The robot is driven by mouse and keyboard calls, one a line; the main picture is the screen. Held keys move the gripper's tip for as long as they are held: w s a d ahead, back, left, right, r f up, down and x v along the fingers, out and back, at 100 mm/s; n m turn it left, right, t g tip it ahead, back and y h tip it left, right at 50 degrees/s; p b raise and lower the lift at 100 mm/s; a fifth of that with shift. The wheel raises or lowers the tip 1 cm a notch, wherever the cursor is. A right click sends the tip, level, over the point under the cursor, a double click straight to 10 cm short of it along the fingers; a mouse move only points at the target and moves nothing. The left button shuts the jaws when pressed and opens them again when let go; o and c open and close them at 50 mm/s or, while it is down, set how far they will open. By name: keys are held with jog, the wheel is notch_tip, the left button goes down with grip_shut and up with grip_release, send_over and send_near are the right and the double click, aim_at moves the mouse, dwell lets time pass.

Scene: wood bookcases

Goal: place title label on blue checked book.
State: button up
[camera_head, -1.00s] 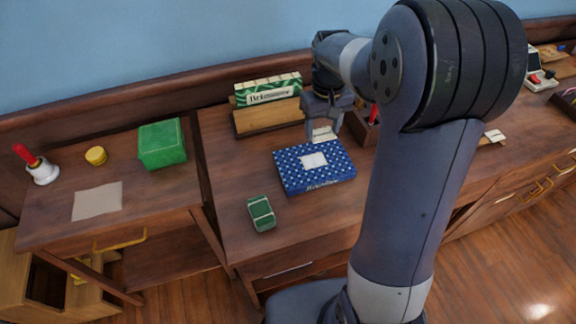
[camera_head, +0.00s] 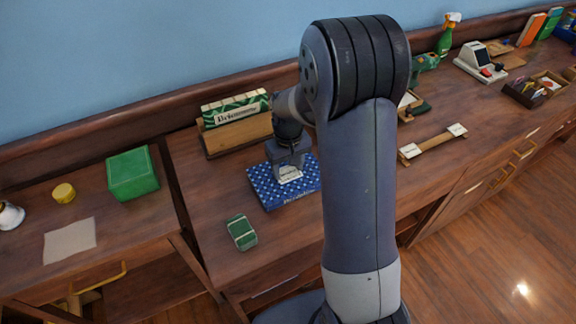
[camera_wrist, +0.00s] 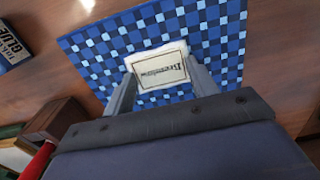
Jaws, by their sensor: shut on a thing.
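The blue checked book (camera_head: 268,192) lies flat on the wooden desk, and its cover fills much of the wrist view (camera_wrist: 100,55). My gripper (camera_head: 289,180) is over the book, pointing down. It is shut on the title label (camera_wrist: 160,72), a small white card with dark printed text and a border. The label also shows in the head view (camera_head: 290,175). In the wrist view it sits between my fingertips, over the cover. I cannot tell whether the label touches the cover. My arm hides the book's right side in the head view.
A small green box (camera_head: 242,232) lies in front of the book. A green-and-white patterned book (camera_head: 236,108) stands on a wooden rack behind. A green block (camera_head: 132,174) is on the left table. A label holder strip (camera_head: 432,146) lies right of my arm.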

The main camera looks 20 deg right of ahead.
aim_at(288, 173)
jog(key=shift+f, duration=0.2)
jog(key=o, duration=1)
jog(key=shift+r, duration=0.1)
notch_tip(288, 173, up, 12)
jog(key=shift+r, duration=0.15)
